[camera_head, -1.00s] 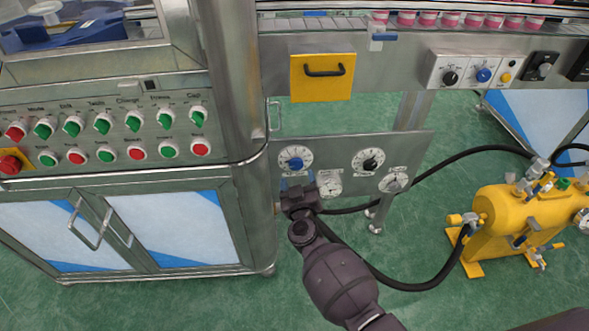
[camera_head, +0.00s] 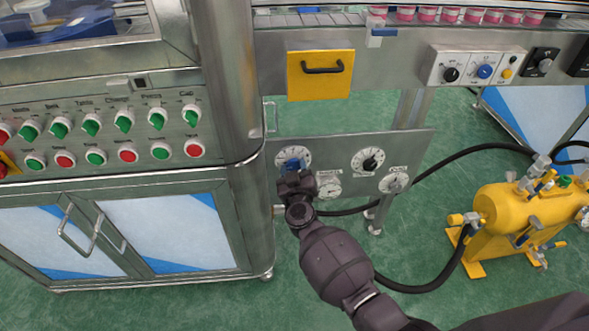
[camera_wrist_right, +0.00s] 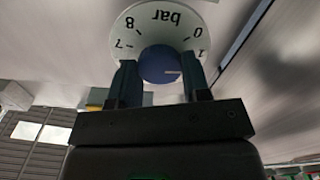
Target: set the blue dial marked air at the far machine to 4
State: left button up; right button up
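The blue dial (camera_head: 293,160) is a blue knob on a round white scale, at the left of the grey gauge panel. In the right wrist view the blue knob (camera_wrist_right: 160,66) shows upside down, with "bar", 7, 8, 0 and 1 readable. A pale mark on the knob points right in that view; the number there is hidden. My right gripper (camera_head: 293,177) is at the dial, its fingers (camera_wrist_right: 161,78) apart on either side of the knob; whether they touch it is unclear. My left gripper is not in view.
Beside the blue dial are a black-knobbed dial (camera_head: 368,160) and small gauges (camera_head: 329,187). A yellow plate with a handle (camera_head: 320,75) is above. A yellow tank (camera_head: 525,220) with black hoses stands right. A cabinet with green and red knobs (camera_head: 110,145) stands left.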

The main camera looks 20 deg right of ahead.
jog(key=c, duration=0.4)
jog(key=shift+o, duration=0.2)
jog(key=m+p, duration=0.1)
jog(key=m, duration=0.2)
jog(key=shift+r+m, duration=0.1)
jog(key=shift+m, duration=0.2)
jog(key=m, duration=1.1)
jog(key=shift+f, duration=0.25)
jog(key=shift+m, duration=2.2)
